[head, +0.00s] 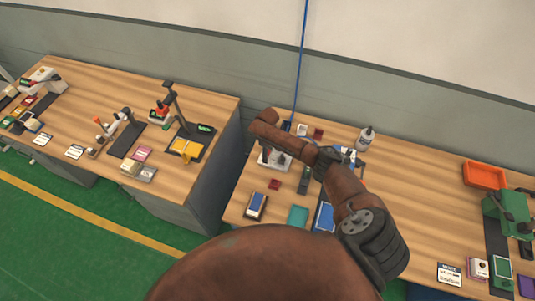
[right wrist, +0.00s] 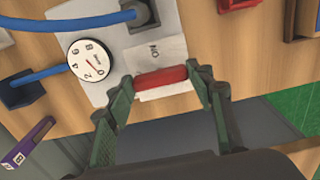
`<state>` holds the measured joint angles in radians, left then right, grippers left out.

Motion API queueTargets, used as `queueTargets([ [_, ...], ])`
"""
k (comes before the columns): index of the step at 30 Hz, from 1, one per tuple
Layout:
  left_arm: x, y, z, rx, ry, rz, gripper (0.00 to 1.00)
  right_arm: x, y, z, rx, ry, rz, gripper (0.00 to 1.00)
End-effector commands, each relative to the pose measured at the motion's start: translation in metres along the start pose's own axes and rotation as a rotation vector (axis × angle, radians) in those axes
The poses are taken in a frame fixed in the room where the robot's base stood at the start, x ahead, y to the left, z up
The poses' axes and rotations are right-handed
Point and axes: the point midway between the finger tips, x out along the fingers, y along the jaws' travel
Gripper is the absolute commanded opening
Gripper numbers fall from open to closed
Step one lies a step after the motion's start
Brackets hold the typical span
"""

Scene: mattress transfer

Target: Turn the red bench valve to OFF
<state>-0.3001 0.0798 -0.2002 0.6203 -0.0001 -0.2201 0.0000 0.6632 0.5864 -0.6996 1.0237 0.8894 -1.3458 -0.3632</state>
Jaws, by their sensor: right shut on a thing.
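The red valve handle (right wrist: 161,77) is a short red bar on a pale plate (right wrist: 176,48) at the bench edge. In the right wrist view my right gripper (right wrist: 162,82) has its two green fingers at the bar's two ends, shut on it. The letters ON show upside down on the plate beside the bar; no OFF mark is readable. In the head view my right arm (head: 345,190) reaches over the middle bench and hides most of the valve and the fingers. My left gripper is not in view.
A round white gauge (right wrist: 89,60) and blue hoses (right wrist: 75,22) sit close to the handle. A purple object (right wrist: 27,145) lies at lower left.

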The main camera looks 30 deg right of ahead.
Motion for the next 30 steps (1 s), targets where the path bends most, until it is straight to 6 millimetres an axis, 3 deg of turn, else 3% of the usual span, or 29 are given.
queueTargets([
  [14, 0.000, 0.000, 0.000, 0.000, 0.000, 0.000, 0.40, 0.001, -0.001, 0.000, -0.016, -0.001, -0.002, 0.25],
  [15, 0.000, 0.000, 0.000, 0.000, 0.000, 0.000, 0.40, 0.001, -0.001, 0.000, -0.016, -0.001, -0.002, 0.50],
  [18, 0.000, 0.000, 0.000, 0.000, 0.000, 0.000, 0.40, 0.001, -0.001, 0.000, -0.015, -0.001, -0.002, 0.56],
  [30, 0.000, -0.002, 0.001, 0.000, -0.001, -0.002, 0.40, -0.009, 0.000, 0.000, -0.013, 0.001, 0.000, 0.56],
])
